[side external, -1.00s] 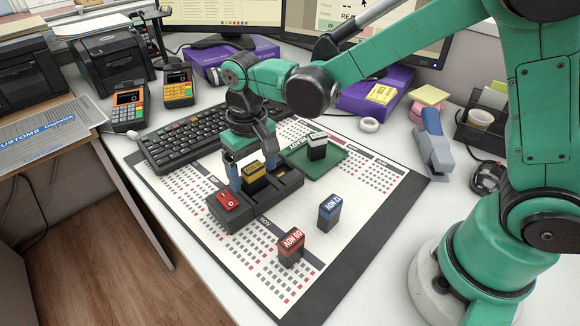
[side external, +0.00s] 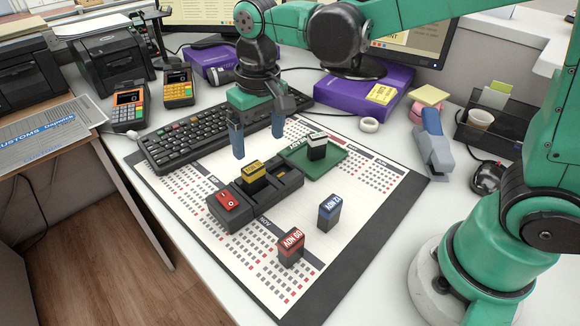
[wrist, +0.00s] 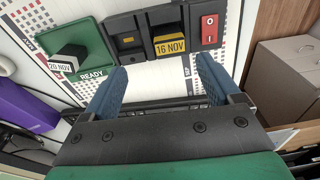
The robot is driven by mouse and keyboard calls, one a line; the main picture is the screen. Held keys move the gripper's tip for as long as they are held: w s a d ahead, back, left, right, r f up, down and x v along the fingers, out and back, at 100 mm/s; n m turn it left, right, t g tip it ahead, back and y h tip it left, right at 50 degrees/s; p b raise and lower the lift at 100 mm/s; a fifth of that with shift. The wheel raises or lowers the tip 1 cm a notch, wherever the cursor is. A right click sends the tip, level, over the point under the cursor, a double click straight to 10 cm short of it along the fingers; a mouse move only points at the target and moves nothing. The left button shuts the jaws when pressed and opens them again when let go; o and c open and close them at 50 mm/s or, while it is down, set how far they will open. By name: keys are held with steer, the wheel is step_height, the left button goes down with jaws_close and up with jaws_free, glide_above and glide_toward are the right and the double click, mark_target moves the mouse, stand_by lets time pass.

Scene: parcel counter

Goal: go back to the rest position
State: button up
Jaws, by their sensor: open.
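My gripper (side external: 257,140) is open and empty, raised above the calendar mat and the keyboard, behind the black stamp holder (side external: 262,207). A yellow-topped stamp block (side external: 252,172) sits in a slot of the holder; in the wrist view it (wrist: 170,45) reads "16 NOV". It is apart from the fingers. A red switch piece (side external: 228,199) is at the holder's left end. A white-topped black block (side external: 317,147) stands on the green tray (side external: 325,165). A blue-topped block (side external: 329,211) and a red-topped block (side external: 291,247) stand on the mat in front.
A keyboard (side external: 190,142) lies behind the mat. Two card terminals (side external: 178,85) stand at the back left. Purple boxes (side external: 385,88) and monitors are at the back. A stapler (side external: 433,145), organizer and mouse (side external: 486,178) are at the right. The mat's front (side external: 345,270) is mostly clear.

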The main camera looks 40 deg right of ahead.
steer(key=s+d+r+t, duration=0.1)
steer(key=s+d+t, duration=0.5)
steer(key=s+d, duration=0.1)
steer(key=shift+d+r, duration=0.25)
steer(key=shift+d, duration=0.4)
steer(key=shift+s, duration=0.1)
stand_by(0.7)
